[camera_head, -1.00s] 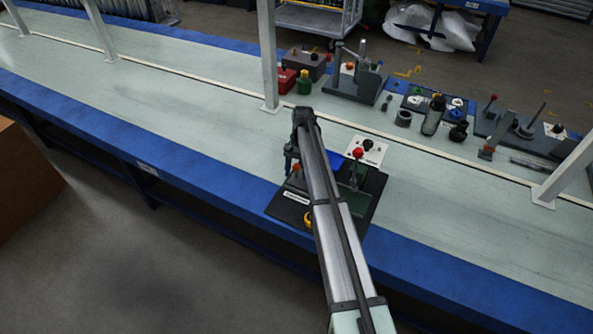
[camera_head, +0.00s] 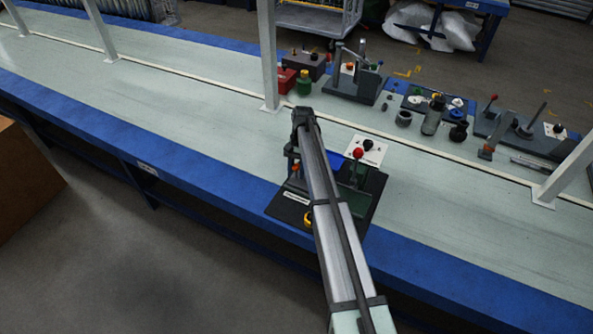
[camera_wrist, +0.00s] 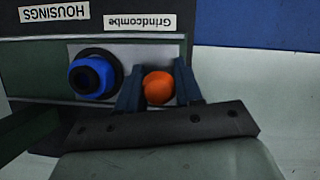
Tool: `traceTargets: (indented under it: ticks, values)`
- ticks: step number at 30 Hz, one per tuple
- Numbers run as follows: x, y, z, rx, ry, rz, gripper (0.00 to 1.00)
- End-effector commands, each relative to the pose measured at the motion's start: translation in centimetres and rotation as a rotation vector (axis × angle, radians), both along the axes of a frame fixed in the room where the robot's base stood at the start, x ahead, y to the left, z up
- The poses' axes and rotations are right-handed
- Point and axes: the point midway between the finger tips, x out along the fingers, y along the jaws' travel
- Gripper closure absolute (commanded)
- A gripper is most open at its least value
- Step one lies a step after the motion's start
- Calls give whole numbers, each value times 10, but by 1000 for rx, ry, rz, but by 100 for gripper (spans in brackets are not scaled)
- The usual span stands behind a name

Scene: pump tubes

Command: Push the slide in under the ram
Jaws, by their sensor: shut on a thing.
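The slide (camera_wrist: 112,52) is a pale strip at the press, best seen in the wrist view. It bears a blue ring-shaped part (camera_wrist: 80,75) with a dark middle and, beside it, an orange knob (camera_wrist: 159,88). My gripper (camera_wrist: 160,75) is shut on the knob, one finger on each side. The press has a dark base (camera_head: 290,210) and a green upright with a red-ball lever (camera_head: 358,153). My arm crosses the press and hides the ram and much of the slide.
A white plate with a black knob (camera_head: 368,145) lies behind the press. Several fixtures, including a dark press (camera_head: 356,84), stand along the back of the bench. White posts (camera_head: 268,60) rise from it. The bench (camera_head: 180,120) is clear to the left.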

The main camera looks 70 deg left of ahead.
Motion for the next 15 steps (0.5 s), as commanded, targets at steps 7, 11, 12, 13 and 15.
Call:
traceTargets:
  ticks: [7,11,12,13,15]
  values:
    - [20,-22,0,0,-1,-2,100]
    - [42,-45,1,0,0,-2,100]
    - [49,-52,0,-1,-1,-3,100]
    - [54,-56,0,-1,-1,-3,100]
    - [61,-62,0,-1,-1,-1,100]
